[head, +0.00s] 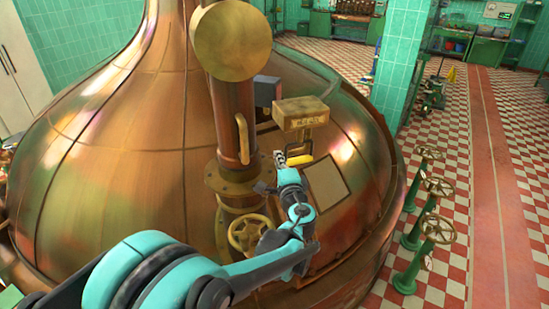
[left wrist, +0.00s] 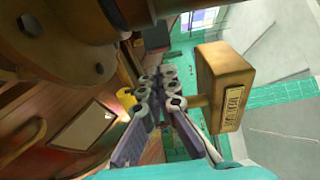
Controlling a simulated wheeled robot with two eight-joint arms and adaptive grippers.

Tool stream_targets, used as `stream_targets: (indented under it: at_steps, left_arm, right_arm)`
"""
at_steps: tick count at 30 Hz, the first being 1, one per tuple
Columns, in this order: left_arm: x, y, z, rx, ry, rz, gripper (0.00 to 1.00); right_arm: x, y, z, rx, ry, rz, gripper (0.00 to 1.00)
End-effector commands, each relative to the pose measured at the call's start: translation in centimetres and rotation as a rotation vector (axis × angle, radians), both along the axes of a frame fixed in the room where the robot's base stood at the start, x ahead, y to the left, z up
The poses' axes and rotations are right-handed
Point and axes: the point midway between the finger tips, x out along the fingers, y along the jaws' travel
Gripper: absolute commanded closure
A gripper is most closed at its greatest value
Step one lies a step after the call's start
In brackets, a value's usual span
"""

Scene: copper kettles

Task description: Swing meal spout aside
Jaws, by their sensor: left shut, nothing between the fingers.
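The spout is a brass box (head: 301,113) with a small label plate, beside the copper pipe on the kettle; I cannot read its lettering. In the left wrist view the box (left wrist: 228,82) stands just right of the fingers, with a short round stub on its side facing them. A yellow grip (head: 299,158) hangs below the box; part of it shows left of the fingers in the wrist view (left wrist: 126,99). My left gripper (head: 280,158) is shut and empty beside the yellow grip. I cannot tell whether they touch. My right gripper is out of view.
The upright copper pipe (head: 230,110) with a curved brass handle (head: 242,139) stands left of my gripper. A brass handwheel (head: 248,233) sits low beside my forearm. A pale rectangular panel (head: 325,183) lies on the dome. Green valve stands (head: 432,225) are on the floor at right.

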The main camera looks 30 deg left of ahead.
Motion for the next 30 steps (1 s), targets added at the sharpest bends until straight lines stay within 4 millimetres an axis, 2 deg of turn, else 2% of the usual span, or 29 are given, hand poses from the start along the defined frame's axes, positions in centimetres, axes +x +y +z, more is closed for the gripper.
stream_targets:
  at_steps: [11, 13, 18, 30]
  left_arm:
    - [6.2, 5.2, 0.0, 0.000, 0.000, 0.002, 1.00]
    - [4.6, 5.8, 0.0, 0.000, 0.000, 0.003, 1.00]
    - [3.0, 6.7, 0.0, 0.000, 0.000, 0.002, 1.00]
    - [2.5, 6.9, 0.0, 0.000, 0.000, -0.001, 1.00]
  right_arm:
    - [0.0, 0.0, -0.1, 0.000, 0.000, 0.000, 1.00]
    - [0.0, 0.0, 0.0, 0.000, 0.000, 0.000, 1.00]
    - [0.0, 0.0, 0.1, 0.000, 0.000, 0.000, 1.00]
    - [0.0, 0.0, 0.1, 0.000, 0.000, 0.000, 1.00]
